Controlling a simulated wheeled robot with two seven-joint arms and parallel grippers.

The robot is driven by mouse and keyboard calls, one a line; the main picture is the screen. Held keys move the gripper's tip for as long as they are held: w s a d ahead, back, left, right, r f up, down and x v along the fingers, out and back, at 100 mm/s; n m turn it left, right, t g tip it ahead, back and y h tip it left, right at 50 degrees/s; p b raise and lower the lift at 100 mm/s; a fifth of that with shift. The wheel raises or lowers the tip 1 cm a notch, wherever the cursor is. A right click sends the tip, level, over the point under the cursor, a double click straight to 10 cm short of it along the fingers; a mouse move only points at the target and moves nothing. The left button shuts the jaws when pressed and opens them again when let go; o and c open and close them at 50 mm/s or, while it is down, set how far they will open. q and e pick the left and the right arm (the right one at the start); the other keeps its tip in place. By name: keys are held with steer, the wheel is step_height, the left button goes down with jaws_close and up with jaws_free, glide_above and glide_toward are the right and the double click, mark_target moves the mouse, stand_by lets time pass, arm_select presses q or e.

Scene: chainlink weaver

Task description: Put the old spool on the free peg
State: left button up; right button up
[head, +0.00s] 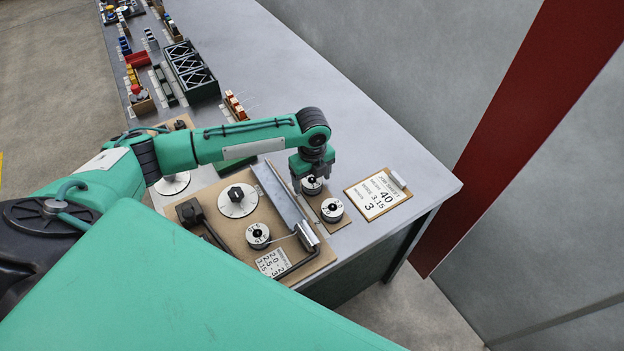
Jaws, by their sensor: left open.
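My left gripper (312,170) points down over a small board at the right of the machine. It is open, with its fingers close above or around a white-rimmed dial (311,186), partly hidden by them. I cannot tell whether they touch it. A white round disc with a black hub (237,208) sits on the brown machine board. A second white disc (172,185) lies further left, partly hidden by my left arm. I cannot tell which is the old spool or which is the free peg. My right gripper is not in view.
A second dial (332,210) is just in front of the gripper, and a third (258,236) is on the brown board (222,239). A metal bar (282,197) runs between them. A job sheet clipboard (378,193) lies right. Dark crates (190,72) stand at the back; the table's right side is clear.

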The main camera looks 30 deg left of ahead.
arm_select(q)
step_height(320, 180, up, 13)
steer(key=b, duration=0.2)
stand_by(0.6)
